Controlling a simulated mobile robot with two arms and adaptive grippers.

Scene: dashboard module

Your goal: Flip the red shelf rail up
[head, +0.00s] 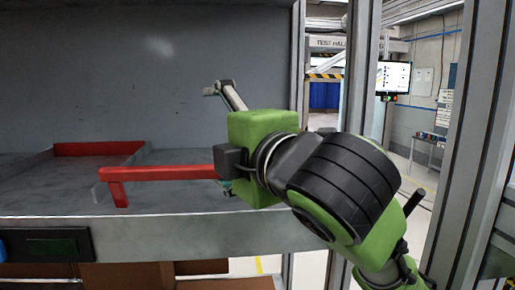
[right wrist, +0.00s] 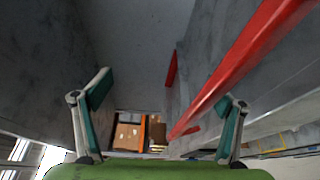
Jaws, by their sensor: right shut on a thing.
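The red shelf rail (head: 165,173) lies level along the front edge of the grey shelf (head: 60,198), with a short leg bent down at its left end. In the right wrist view the rail (right wrist: 245,55) runs diagonally from the upper right to beside the right-hand finger. My right gripper (head: 222,140) is at the rail's right end and shut on it. Its fingers stand wide apart in the right wrist view (right wrist: 166,95), and the exact contact is hard to see. The gripper body hides the rail's right end in the head view. My left gripper is not in view.
A second red strip (head: 97,148) lies at the back of the shelf. A grey panel (head: 150,70) rises behind it. Metal posts (head: 300,60) stand at the right. Brown boxes (head: 125,275) sit below the shelf. The space above the rail is clear.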

